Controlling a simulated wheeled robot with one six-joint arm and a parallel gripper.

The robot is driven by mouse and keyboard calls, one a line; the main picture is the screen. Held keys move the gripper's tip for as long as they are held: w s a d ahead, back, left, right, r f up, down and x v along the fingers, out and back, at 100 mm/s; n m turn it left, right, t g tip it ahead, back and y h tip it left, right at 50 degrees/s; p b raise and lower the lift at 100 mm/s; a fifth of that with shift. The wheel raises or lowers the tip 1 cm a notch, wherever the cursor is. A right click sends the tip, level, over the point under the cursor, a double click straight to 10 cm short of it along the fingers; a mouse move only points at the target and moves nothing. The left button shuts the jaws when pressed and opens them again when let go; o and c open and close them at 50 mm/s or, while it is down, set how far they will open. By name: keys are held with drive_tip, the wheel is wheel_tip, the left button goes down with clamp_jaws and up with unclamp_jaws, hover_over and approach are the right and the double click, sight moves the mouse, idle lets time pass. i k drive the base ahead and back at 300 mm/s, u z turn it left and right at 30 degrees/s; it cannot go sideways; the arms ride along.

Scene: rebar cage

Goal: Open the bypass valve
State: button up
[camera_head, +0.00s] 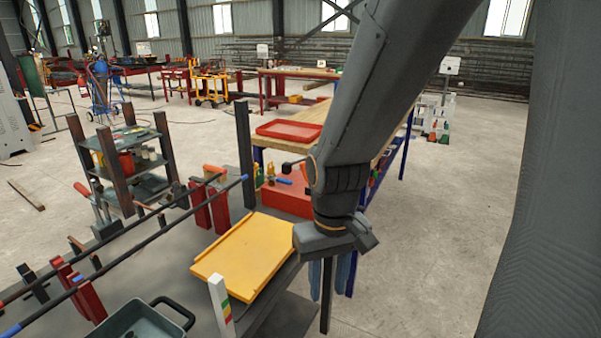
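I cannot pick out a bypass valve in this view. My dark grey arm comes down from the upper right and ends in a bulky joint in front of the workbenches. No gripper fingers can be made out, so the gripper's opening is not shown. My arm hides part of the bench and floor behind it. A yellow tray (243,257) lies on the near dark bench, just left of my arm's lower end. Long dark bars (150,223) with blue ends run across the left of this bench, beside red upright blocks (200,208).
A grey bin (140,322) with a black handle stands at the near edge. A white post (221,305) with coloured bands stands beside it. A red tray (289,130) lies on a wooden-topped bench behind. A dark shelf rack (127,160) stands left. Concrete floor (430,240) is clear at right.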

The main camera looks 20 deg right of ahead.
sight(282, 180)
drive_tip(key=z, duration=0.05)
drive_tip(key=k, duration=1.25)
drive_tip(key=z, duration=0.7)
drive_tip(key=i, duration=1.1)
drive_tip(key=u, duration=0.55)
drive_tip(key=i, duration=0.5)
drive_tip(key=u, duration=0.45)
